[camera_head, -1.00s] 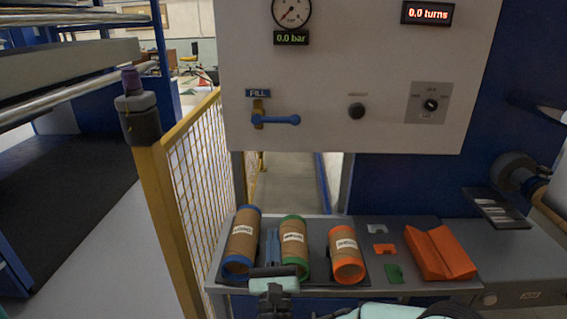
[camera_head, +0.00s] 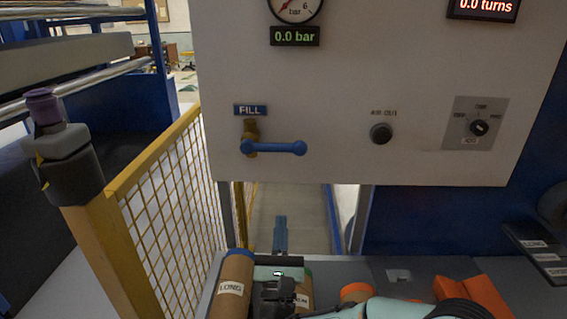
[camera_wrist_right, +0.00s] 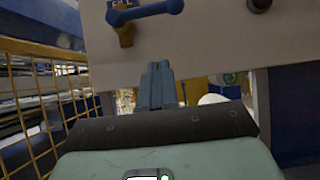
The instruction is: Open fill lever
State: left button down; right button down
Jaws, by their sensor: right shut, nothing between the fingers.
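The blue fill lever (camera_head: 275,148) is on the light panel under the blue FILL label (camera_head: 250,110). Its handle lies horizontal, pointing right from a brass valve body (camera_head: 251,130). In the right wrist view the lever (camera_wrist_right: 145,12) is at the top, above the fingers. My right gripper (camera_head: 280,235) is below the lever and apart from it. Its blue-grey fingers are shut with nothing between them, and they show in the wrist view (camera_wrist_right: 158,85). My left gripper is not in view.
The panel carries a gauge (camera_head: 296,8), a black knob (camera_head: 381,133) and a selector switch (camera_head: 478,127). A yellow mesh fence (camera_head: 165,185) stands at left. Cardboard rollers (camera_head: 232,285) and an orange holder (camera_head: 470,298) lie on the bench below. An open gap is under the panel.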

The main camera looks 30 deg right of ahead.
aim_at(274, 148)
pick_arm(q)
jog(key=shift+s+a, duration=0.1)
pick_arm(e)
jog(key=shift+s+a, duration=0.1)
jog(key=shift+s, duration=0.05)
